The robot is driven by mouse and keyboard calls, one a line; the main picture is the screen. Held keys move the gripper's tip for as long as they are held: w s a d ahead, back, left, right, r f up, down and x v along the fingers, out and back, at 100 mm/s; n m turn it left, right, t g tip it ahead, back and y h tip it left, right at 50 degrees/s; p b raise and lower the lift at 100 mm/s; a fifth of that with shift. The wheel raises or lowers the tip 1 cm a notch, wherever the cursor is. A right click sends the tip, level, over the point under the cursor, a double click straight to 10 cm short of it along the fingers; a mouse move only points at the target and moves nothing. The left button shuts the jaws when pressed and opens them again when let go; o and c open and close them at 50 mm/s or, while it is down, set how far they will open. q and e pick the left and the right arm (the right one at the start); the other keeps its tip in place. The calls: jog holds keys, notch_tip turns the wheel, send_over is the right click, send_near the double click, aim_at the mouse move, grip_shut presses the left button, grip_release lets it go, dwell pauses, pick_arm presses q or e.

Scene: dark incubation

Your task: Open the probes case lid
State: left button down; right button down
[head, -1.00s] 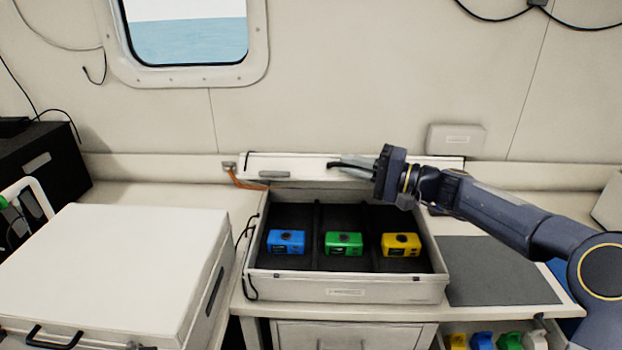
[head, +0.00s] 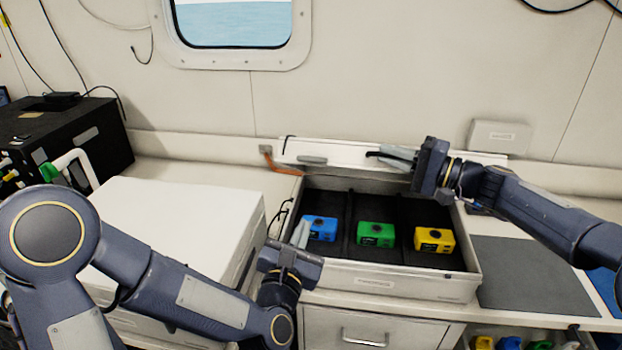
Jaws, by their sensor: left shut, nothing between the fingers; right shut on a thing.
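The open case (head: 352,274) holds a blue device (head: 322,228), a green device (head: 375,235) and a yellow device (head: 434,240) in separate dark compartments. I take it as the probes case. Its pale lid (head: 345,153) is raised at the back, seen as a narrow strip with a grey handle (head: 312,160). My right gripper (head: 392,156) is at the lid, shut on it; the exact contact is hard to see. My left gripper (head: 301,234) is shut and empty, its fingers overlapping the case's front-left corner in the head view.
A closed white case (head: 180,222) stands to the left, partly behind my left arm. A dark mat (head: 535,275) lies right of the open case. A black box (head: 70,135) is at the far left. Small coloured items (head: 510,343) sit below the bench at right.

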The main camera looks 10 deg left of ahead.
pick_arm(q)
jog(key=w+r+n+y, duration=0.1)
jog(key=w+r+n, duration=0.3)
jog(key=w, duration=0.8)
jog(key=shift+a+r+t+y, duration=0.15)
jog(key=shift+r+t+y, duration=0.15)
jog(key=shift+r+t, duration=0.1)
jog(key=shift+w, duration=0.1)
